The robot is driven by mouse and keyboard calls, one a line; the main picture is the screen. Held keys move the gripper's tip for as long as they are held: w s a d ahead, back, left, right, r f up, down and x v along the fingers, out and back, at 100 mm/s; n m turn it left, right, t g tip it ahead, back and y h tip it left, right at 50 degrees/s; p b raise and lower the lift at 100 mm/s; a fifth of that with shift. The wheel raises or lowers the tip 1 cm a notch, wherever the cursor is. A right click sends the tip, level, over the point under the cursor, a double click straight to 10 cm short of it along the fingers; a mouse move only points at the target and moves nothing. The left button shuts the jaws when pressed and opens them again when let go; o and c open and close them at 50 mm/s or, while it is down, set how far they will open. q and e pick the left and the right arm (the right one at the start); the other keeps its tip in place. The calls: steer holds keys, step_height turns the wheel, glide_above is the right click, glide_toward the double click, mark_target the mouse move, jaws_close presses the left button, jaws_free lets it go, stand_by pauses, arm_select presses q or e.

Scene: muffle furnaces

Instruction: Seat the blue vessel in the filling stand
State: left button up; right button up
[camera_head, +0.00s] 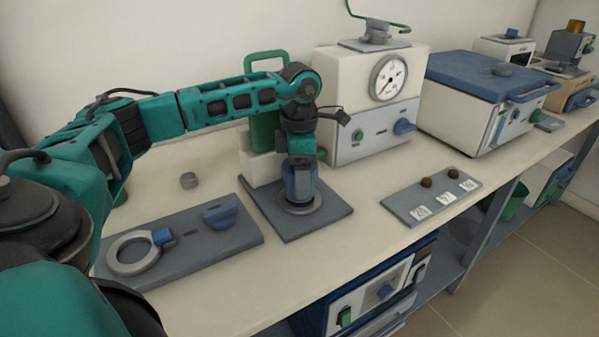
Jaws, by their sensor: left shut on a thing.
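My left gripper (301,160) points down in the head view and is shut on the blue vessel (299,185). The vessel is upright over the round grey ring of the filling stand (328,212), a dark square plate with a green and white column behind. The vessel's lower end is at the ring; I cannot tell whether it is fully down in it. The fingers are partly hidden by the wrist and the vessel. My right gripper is not in view.
A grey plate (187,262) with a ring and blue parts lies left of the stand. A white gauge unit (350,75) is behind right. A marked plate (405,208) lies right, with bare bench between.

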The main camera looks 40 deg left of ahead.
arm_select(q)
steer(key=shift+f, duration=0.2)
stand_by(1.0)
steer(key=shift+f, duration=0.35)
stand_by(0.5)
steer(key=o, duration=1.2)
steer(key=shift+o, duration=0.7)
steer(key=shift+f, duration=0.15)
